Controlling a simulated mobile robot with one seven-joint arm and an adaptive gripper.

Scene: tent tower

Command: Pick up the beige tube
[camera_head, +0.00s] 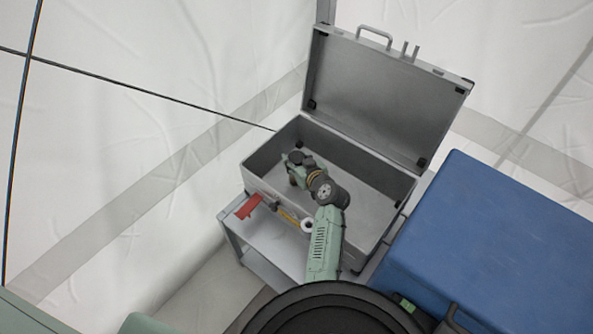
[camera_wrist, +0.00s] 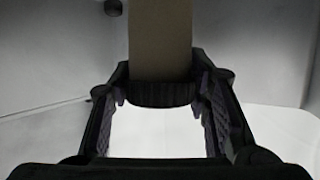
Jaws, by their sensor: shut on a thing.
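The beige tube (camera_wrist: 160,40) shows in the wrist view as a flat-looking brownish-beige shape, running from the top edge down to a dark ribbed band between the fingers. My gripper (camera_wrist: 159,92) is shut on it, with one dark finger on each side. In the head view my gripper is low inside the open grey case, largely hidden by my own wrist. I cannot clearly make out the tube there, nor tell whether it touches the case floor.
The open grey case (camera_head: 262,180) stands on a small grey table (camera_head: 232,226), its lid (camera_head: 385,100) raised behind. A red item (camera_head: 248,206), a yellow item (camera_head: 289,217) and a white ring (camera_head: 307,226) are at its front. A blue box (camera_head: 500,240) stands close on the right.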

